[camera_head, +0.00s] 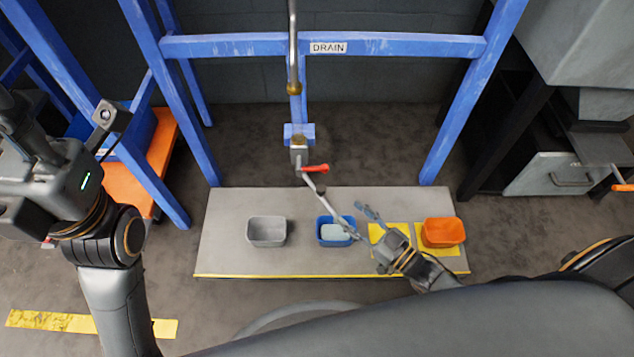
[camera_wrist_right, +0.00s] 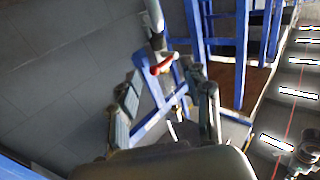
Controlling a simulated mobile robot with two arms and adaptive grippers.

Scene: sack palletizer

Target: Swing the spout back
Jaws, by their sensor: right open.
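The metal spout (camera_head: 315,183) hangs from the valve under the vertical pipe (camera_head: 293,50) and slants down and right, over the blue tub (camera_head: 325,240), which holds something pale. A red lever (camera_head: 316,168) sits at the valve. My right gripper (camera_head: 347,213) is open just right of and below the spout end; I see nothing held. In the right wrist view its two fingers stand apart, with the red lever (camera_wrist_right: 162,66) beyond and between them. My left arm is at the left edge; its fingers are not clear.
A grey tub (camera_head: 267,231) and an orange tub (camera_head: 442,232) stand on the grey platform (camera_head: 225,212); yellow patches mark its right side. The blue frame (camera_head: 230,45) with a DRAIN sign (camera_head: 328,48) rises behind. An orange shelf (camera_head: 150,165) stands at left, grey machinery (camera_head: 560,172) at right.

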